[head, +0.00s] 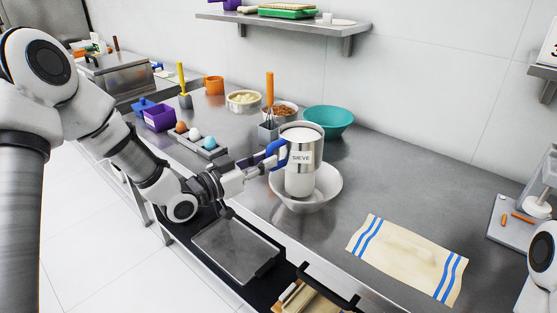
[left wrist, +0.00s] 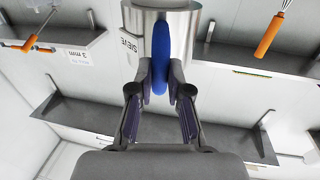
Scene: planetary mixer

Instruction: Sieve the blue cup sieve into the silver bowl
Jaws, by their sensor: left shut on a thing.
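The cup sieve (head: 300,178) is a silver cylinder with a white "SIEVE" label and a blue handle (head: 276,150). White powder shows at its top. It is upright, over the silver bowl (head: 331,192) in the head view; I cannot tell how far its base is above the bowl's bottom. My left gripper (head: 264,164) comes in from the left and is shut on the blue handle. In the left wrist view the sieve (left wrist: 185,25) is at the top, its handle between the fingers of my left gripper (left wrist: 160,82). My right gripper is not in view.
A teal bowl (head: 328,121), a whisk in a holder (head: 268,131) and small food bowls (head: 243,98) stand behind. An egg tray (head: 199,146) is to the left. A striped towel (head: 408,258) lies front right.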

